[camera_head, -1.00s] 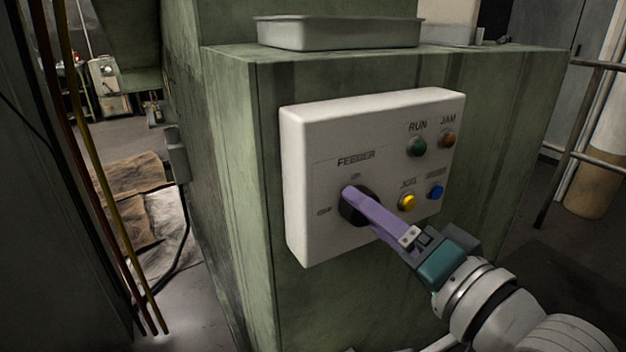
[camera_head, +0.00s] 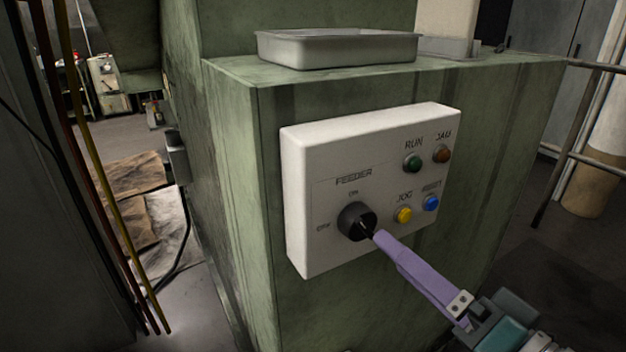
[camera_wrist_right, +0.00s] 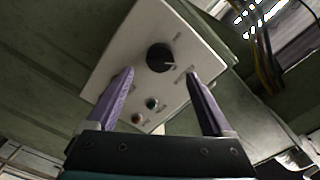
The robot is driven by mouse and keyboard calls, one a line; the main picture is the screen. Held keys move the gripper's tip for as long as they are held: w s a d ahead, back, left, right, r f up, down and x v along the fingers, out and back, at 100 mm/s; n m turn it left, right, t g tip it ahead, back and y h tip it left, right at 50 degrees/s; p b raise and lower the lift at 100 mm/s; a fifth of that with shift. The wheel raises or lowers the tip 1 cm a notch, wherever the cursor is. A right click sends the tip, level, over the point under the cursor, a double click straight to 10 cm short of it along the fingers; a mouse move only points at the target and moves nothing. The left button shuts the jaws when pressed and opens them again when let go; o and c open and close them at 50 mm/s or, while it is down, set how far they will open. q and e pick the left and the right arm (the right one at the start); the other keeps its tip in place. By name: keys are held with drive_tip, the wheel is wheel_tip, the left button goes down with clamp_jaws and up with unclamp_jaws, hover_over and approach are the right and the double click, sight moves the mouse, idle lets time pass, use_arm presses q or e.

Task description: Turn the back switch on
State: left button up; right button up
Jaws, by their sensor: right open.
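The black round feeder switch (camera_head: 357,221) is on the lower left of the white control panel (camera_head: 315,160), with labels above it and to its left. It also shows in the right wrist view (camera_wrist_right: 159,57), with a pale mark on its face. I cannot tell for sure which label it points to. My right gripper (camera_head: 380,238) has purple fingers, is open and points at the switch from the lower right. In the right wrist view its fingers (camera_wrist_right: 160,74) are spread, with nothing between them and the switch ahead. My left gripper is not in view.
A green button (camera_head: 412,163), an orange-brown button (camera_head: 441,154), a yellow button (camera_head: 403,215) and a blue button (camera_head: 431,203) sit right of the switch. The panel is on a green machine housing (camera_head: 460,120). A grey tray (camera_head: 337,50) rests on top. A railing (camera_head: 560,165) stands at right.

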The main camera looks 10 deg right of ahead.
drive_tip(key=shift+s+d, duration=0.2)
drive_tip(key=shift+s, duration=0.4)
